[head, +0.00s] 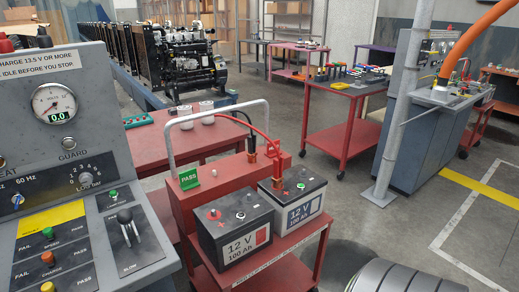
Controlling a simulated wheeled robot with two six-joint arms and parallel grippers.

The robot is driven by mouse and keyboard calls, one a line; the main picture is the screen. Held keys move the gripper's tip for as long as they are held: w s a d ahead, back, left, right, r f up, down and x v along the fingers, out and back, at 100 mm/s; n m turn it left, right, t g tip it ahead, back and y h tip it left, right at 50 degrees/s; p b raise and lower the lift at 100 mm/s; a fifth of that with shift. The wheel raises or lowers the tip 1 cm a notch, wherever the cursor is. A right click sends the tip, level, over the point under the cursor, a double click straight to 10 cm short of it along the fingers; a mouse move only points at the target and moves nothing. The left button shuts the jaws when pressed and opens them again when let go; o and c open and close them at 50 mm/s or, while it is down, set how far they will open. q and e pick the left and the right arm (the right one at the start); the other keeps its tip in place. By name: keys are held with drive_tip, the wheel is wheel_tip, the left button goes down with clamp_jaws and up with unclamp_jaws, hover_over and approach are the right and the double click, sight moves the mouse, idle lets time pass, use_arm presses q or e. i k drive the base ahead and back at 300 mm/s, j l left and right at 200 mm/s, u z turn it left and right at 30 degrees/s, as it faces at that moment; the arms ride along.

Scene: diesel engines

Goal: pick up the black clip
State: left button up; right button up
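The black clip (251,149) is small in the head view and stands upright at the top of the red charger box (216,184), behind the batteries. A dark cable arches to it from the left. A red clip (277,160) stands just to its right, with a red cable, by the rear of the right battery (292,197). I cannot tell exactly what the black clip rests on or grips. Neither of my grippers is in view.
The left battery (236,222) sits beside the right one on a red trolley (282,270). A grey handle (169,146) arches over the box, with a green PASS tag (189,179). A grey control panel (75,175) fills the left.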

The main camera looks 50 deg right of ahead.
sight(251, 141)
drive_tip(key=l+u, duration=0.2)
drive_tip(key=l, duration=2.25)
